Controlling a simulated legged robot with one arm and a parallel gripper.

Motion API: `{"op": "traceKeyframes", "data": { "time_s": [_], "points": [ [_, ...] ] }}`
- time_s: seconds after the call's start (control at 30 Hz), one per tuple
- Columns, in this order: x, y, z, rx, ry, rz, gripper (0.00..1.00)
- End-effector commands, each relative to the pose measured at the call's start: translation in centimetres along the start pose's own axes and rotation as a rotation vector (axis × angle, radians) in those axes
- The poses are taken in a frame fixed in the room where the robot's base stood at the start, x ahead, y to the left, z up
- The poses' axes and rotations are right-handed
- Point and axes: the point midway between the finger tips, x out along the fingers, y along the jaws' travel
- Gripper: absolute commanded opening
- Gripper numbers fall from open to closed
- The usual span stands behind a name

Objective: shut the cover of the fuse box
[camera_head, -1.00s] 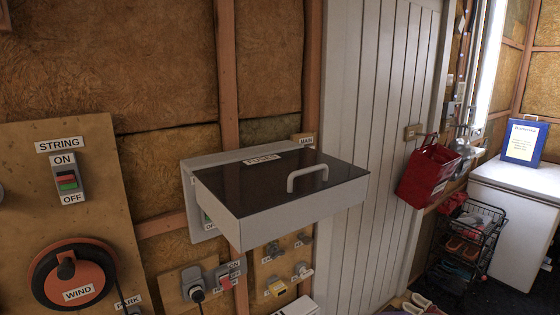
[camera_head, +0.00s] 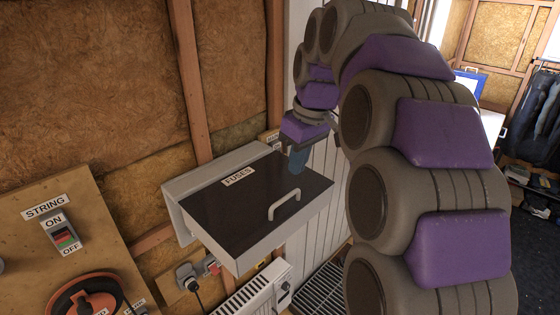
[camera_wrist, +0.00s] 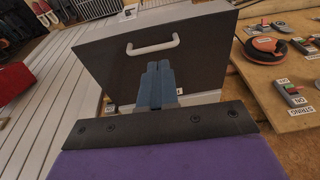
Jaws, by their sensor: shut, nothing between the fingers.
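The fuse box (camera_head: 176,207) is a pale box on the insulated wall. Its dark cover (camera_head: 225,208), labelled FUSES, is swung up and sticks out from the wall nearly level, with a white handle (camera_head: 284,205) near its outer edge. My gripper (camera_head: 297,162) is above the cover's right side, near the wall side of the handle. In the wrist view my gripper's blue fingers (camera_wrist: 157,70) are together and empty, in front of the dark cover (camera_wrist: 110,66) and below the white handle (camera_wrist: 153,48). I cannot tell whether the fingertips touch the cover.
A wooden board with a STRING switch (camera_head: 62,234) and an orange WIND dial (camera_head: 85,295) is at left. A white radiator (camera_head: 255,292) is below the box. A red bag (camera_wrist: 14,82) shows in the wrist view.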

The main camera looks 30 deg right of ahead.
Motion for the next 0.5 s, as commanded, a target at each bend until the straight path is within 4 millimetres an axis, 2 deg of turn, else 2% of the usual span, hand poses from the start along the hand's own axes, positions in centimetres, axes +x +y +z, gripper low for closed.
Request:
{"op": "traceKeyframes", "data": {
  "time_s": [0.03,0.1,0.2,0.37,0.5],
  "points": [
    [-1.7,0.9,-0.6,-0.003,0.010,0.006,0.00],
    [-2.8,1.5,-0.9,-0.012,0.020,0.012,0.00],
    [-3.3,2.1,-1.0,-0.018,0.024,0.013,0.00],
    [-2.6,2.2,-1.0,-0.021,0.025,0.014,0.00],
    [-1.1,2.4,-0.9,-0.020,0.021,0.010,0.00]
  ]
}}
